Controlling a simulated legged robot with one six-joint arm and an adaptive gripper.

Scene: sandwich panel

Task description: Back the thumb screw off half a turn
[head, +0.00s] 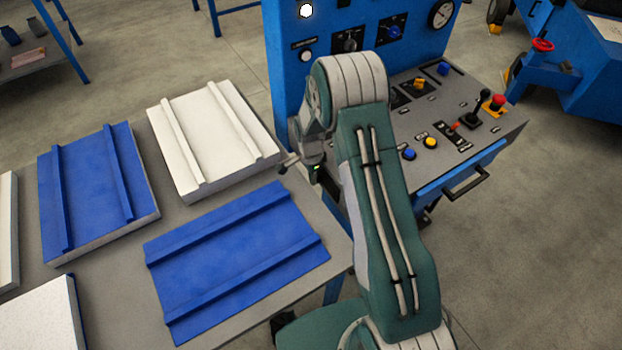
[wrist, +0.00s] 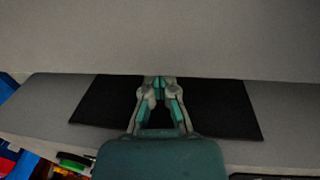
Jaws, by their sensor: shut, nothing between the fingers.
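My gripper (wrist: 159,82) is shut and empty in the wrist view, its fingertips together in front of a black rectangular patch (wrist: 222,108) on a grey surface. In the head view the end of my arm is beside the left side of the control console (head: 510,123), near the white panel; the fingertips are hard to make out there. I cannot pick out a thumb screw for sure. The console carries a yellow knob (head: 419,83) and a blue knob (head: 443,69), both apart from my gripper. My arm hides part of the console.
A grey table (head: 110,290) at left holds blue panels (head: 235,255) and a white ribbed panel (head: 215,140). The console also has a red mushroom button (head: 498,101), a black lever (head: 473,121) and a front handle (head: 468,186). Open floor (head: 545,240) lies at right.

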